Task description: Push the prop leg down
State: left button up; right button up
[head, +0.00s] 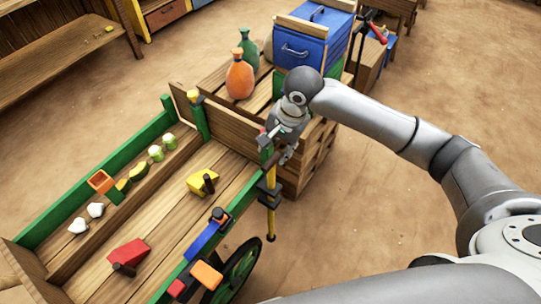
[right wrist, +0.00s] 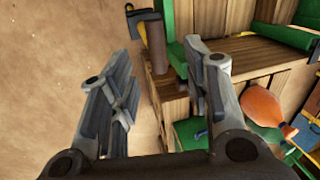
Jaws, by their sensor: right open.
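My right gripper (head: 285,150) is open and empty just above and beside the leg's top. In the right wrist view the two fingers of this gripper (right wrist: 160,62) are apart, with a brown post (right wrist: 155,42) beyond them. A yellow and black piece at the top there may be part of the leg. My left gripper is not in view.
The cart has green rims, a dark wheel (head: 237,270) and several coloured blocks. A wooden crate stand (head: 306,165) is close behind the gripper, with an orange bottle (head: 239,78) and a blue chest (head: 300,51). Bare floor lies to the right.

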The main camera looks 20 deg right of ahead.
aim_at(274, 158)
jog(key=shift+m, duration=0.5)
jog(key=x, duration=0.3)
jog(key=d+x, duration=0.1)
jog(key=x, duration=0.5)
jog(key=shift+w+d+f+b, duration=0.1)
jog(key=shift+w+d+b, duration=0.15)
jog(key=shift+b, duration=0.15)
grip_shut()
